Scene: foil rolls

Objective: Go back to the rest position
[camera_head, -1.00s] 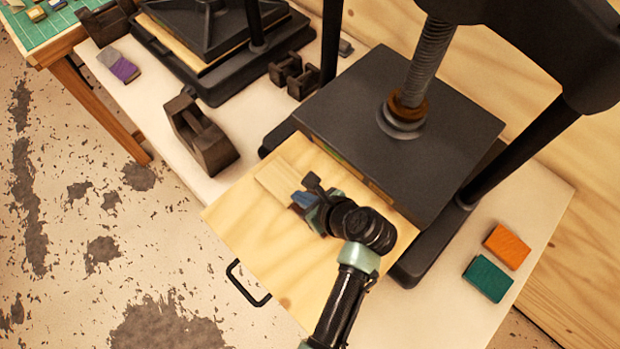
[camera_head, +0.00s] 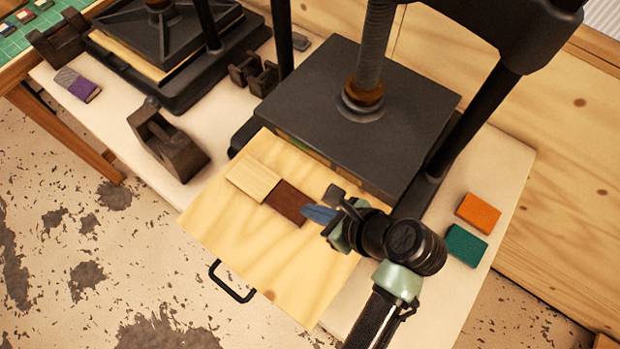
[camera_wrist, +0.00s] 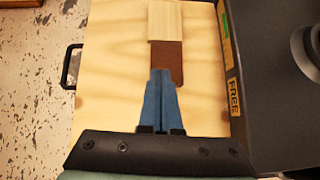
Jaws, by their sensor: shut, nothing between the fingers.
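My gripper (camera_head: 312,214) is shut and empty, with blue fingers, above the pulled-out wooden board of the near press. In the wrist view its fingers (camera_wrist: 161,82) are together and cover part of a dark brown block (camera_wrist: 168,58). In the head view the brown block (camera_head: 287,201) lies on the board, just left of the fingertips. A pale wooden block (camera_head: 252,180) lies end to end with it. I cannot tell how high the fingers are above the board.
The dark press plate (camera_head: 355,110), its screw and its posts stand close behind my gripper. Orange (camera_head: 478,212) and green (camera_head: 466,245) blocks lie to the right on the white table. A dark metal weight (camera_head: 168,145) stands to the left. The board's front (camera_head: 270,265) is clear.

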